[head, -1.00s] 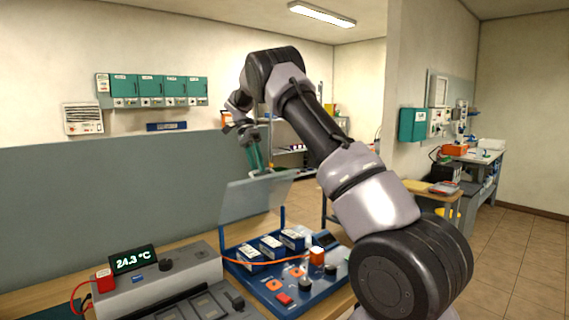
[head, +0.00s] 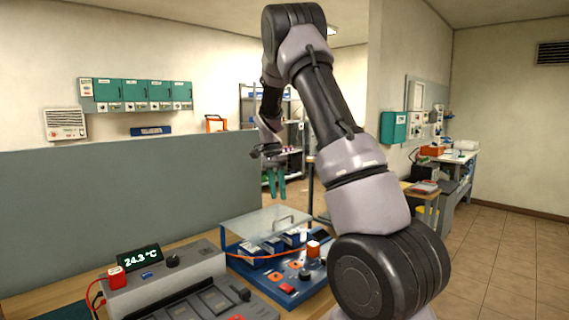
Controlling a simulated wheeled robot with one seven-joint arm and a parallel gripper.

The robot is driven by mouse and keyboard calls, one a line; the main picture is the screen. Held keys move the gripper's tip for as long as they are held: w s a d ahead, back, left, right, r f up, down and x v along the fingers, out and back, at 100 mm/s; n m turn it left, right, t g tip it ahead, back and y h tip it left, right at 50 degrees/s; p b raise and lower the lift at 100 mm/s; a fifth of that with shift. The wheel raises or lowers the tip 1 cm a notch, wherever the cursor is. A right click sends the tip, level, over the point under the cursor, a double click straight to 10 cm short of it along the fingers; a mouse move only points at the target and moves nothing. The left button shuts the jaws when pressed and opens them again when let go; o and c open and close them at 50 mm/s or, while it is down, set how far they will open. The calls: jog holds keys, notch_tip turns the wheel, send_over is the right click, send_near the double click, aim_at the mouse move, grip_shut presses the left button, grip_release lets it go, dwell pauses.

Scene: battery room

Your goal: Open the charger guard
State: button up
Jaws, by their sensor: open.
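My gripper (head: 275,196) has teal fingers pointing down, parted and empty. In the picture it is just above the guard's back edge and the handle; there is no visible contact. How far it is from the handle in depth is hard to tell.
A grey station (head: 200,277) with a temperature display (head: 138,258) stands left of the charger. An orange cable (head: 262,257) runs across the charger front. A grey partition (head: 110,190) stands behind the bench. My arm covers the bench's right side.

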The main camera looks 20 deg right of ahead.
aim_at(285, 227)
jog(key=s+f+t, duration=0.1)
jog(key=f, duration=0.1)
jog(key=s+d+f+t+y, duration=0.1)
jog(key=f, duration=0.1)
jog(key=s+f+t, duration=0.1)
jog(key=f, duration=0.1)
jog(key=shift+s+d+t+y, duration=0.1)
jog(key=shift+d+t+y, duration=0.1)
jog(key=shift+t+y, duration=0.1)
jog(key=shift+r, duration=0.2)
jog(key=s+a+r+n+t, duration=0.1)
jog(key=s+r, duration=0.3)
jog(key=r, duration=0.5)
jog(key=s+a+r+n, duration=0.1)
jog(key=s+r, duration=0.3)
jog(key=r, duration=0.5)
jog(key=shift+a+n+t+y, duration=0.4)
jog(key=shift+a, duration=0.1)
jog(key=shift+s+f, duration=0.1)
